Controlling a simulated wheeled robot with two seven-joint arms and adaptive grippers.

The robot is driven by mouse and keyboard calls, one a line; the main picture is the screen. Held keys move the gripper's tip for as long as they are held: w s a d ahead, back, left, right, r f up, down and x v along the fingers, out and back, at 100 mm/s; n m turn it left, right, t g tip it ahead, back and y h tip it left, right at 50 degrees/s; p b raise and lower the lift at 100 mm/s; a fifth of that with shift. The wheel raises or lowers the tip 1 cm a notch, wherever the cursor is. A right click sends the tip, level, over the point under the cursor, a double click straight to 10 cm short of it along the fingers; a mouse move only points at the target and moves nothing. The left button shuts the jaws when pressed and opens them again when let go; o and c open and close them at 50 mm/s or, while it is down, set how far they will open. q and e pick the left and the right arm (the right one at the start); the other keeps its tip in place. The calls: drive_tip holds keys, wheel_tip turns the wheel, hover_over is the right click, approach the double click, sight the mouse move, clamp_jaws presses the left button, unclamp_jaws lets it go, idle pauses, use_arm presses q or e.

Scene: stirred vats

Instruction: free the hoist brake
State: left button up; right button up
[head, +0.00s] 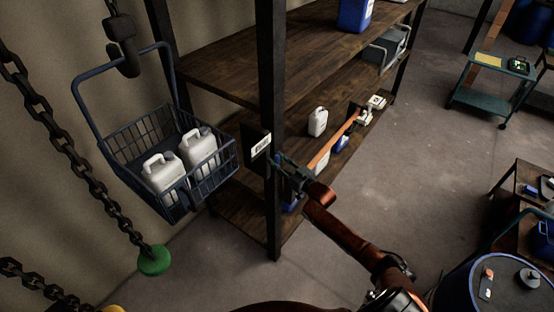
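A basket (140,143) hangs by its raised handle from a dark hook (124,52) at the left and holds two white jugs (197,148). A heavy chain (72,160) runs down beside it to a round green knob (154,260). A second chain (38,286) lies lower left, with a yellow end (112,308) cut off by the frame. No part is clearly marked as the brake. My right gripper (286,168) is by the front shelf post, right of the basket and well away from the green knob. Its fingers are dark and unclear.
A wooden shelf with a dark post (272,90) stands right of the basket, bearing a barcode label (262,145). A blue drum (500,285) stands lower right, a green cart (480,100) upper right. The middle floor is clear.

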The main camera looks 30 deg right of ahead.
drive_tip(key=shift+w, duration=0.2)
drive_tip(key=shift+c, duration=0.3)
clamp_jaws()
